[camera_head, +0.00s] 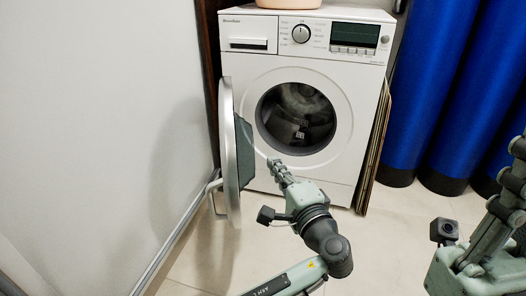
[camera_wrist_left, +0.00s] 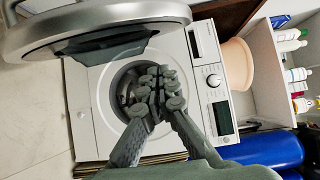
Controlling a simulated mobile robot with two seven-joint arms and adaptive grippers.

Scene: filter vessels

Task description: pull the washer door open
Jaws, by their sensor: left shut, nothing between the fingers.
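The white washer (camera_head: 350,165) stands against the back wall, and its round drum opening (camera_head: 297,118) shows. The washer door (camera_head: 230,150) is swung wide open to the left, seen nearly edge-on, with its handle (camera_head: 213,194) on the outer left side. In the left wrist view the door (camera_wrist_left: 100,22) spans the top left. My left gripper (camera_head: 276,169) is shut and empty, right of the door and in front of the washer, below the drum opening; it also shows in the left wrist view (camera_wrist_left: 158,80). My right arm is at the lower right; its fingertips are not clearly seen.
A white wall (camera_head: 90,120) runs close on the left, beside the open door. Blue cylinders (camera_head: 425,90) stand at the right, and flat brown panels (camera_head: 375,150) lean at the washer's right side. A peach container (camera_head: 289,3) sits on top. The tiled floor in front is clear.

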